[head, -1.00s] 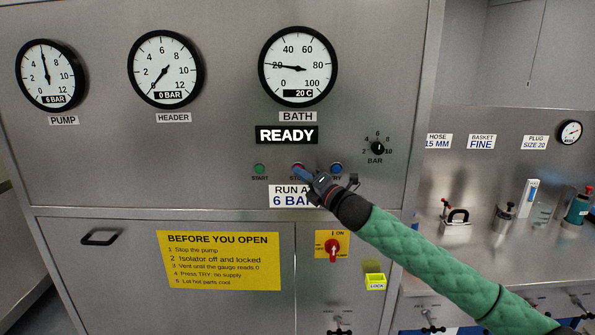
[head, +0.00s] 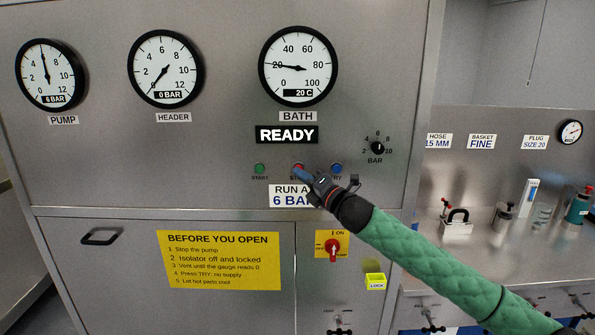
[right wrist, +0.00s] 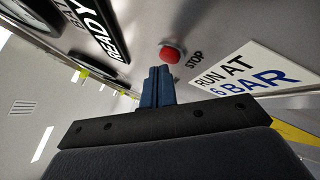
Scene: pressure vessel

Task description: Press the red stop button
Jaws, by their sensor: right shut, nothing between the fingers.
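The red stop button (right wrist: 172,53) shows in the right wrist view, on the steel panel beside the word STOP, just beyond my fingertips. In the head view the stop button (head: 299,167) is partly covered by my fingers. My right gripper (head: 303,175) is shut and empty, its blue fingertips at the lower edge of the button. In the right wrist view the shut fingers (right wrist: 157,85) point toward the button; whether they touch it I cannot tell. My left gripper is not in view.
A green start button (head: 260,169) is to the left and a blue button (head: 336,169) to the right. The READY display (head: 287,135) is above. A pressure knob (head: 377,148) is at upper right, and a red isolator switch (head: 333,250) on a yellow plate is below.

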